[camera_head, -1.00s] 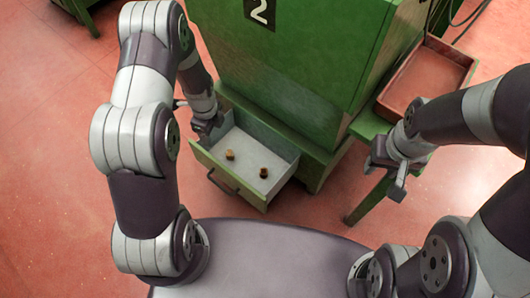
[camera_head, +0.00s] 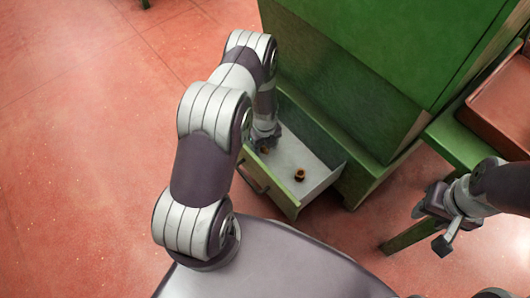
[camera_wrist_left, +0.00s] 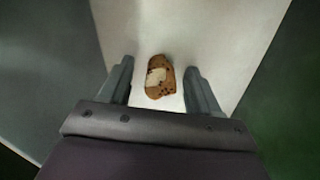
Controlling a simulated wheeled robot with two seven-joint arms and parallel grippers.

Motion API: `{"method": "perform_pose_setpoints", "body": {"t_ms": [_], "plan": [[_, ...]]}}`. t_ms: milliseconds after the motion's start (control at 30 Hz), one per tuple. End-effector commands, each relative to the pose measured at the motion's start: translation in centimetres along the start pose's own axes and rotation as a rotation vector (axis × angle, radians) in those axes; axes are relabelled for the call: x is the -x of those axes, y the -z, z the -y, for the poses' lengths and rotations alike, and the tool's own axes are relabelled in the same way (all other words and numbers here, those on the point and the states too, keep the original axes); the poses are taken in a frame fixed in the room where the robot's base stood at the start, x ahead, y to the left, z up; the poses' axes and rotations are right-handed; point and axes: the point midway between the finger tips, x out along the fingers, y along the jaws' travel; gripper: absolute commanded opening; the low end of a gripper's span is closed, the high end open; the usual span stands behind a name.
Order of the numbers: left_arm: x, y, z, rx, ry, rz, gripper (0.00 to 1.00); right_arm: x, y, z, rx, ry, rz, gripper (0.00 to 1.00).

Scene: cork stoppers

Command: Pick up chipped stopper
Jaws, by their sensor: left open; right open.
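A brown cork stopper (camera_wrist_left: 160,77) with a pale, broken-looking patch and dark pits lies on the light drawer floor in the left wrist view. My left gripper (camera_wrist_left: 159,68) is open, with one finger on each side of it and gaps between. In the head view, this gripper (camera_head: 265,140) reaches down into the open drawer (camera_head: 318,184), close to one stopper (camera_head: 264,149) that it partly hides. A second stopper (camera_head: 300,175) stands to the right in the drawer. My right gripper (camera_head: 431,229) is open and empty, outside the drawer.
The drawer juts from a green cabinet (camera_head: 350,60), and its walls enclose the left gripper closely. A red-brown tray (camera_head: 500,105) sits on a green stand (camera_head: 463,142) at the right. Red floor lies open at the left.

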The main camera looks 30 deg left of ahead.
Motion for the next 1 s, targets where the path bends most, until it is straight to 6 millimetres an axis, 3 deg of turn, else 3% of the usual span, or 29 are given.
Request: {"method": "perform_pose_setpoints", "body": {"t_ms": [200,300,400,767,1000], "plan": [[-0.2,-0.1,0.1,0.000,0.002,0.002,0.63,-0.1,0.0,0.0,0.000,0.000,-0.001,0.43],[-0.2,-0.1,0.1,0.000,0.002,0.001,0.30,-0.1,0.0,0.0,0.000,0.000,-0.001,0.43],[-0.2,-0.1,0.1,0.000,0.002,0.001,0.04,-0.1,0.0,0.0,0.000,0.000,-0.001,0.43],[0.6,-0.1,0.1,0.000,0.002,0.002,0.04,0.5,0.1,0.0,0.000,0.000,-0.001,0.43],[4.9,-0.1,0.1,0.001,0.004,0.004,0.04,3.7,0.5,0.0,0.000,0.000,-0.001,0.43]]}}
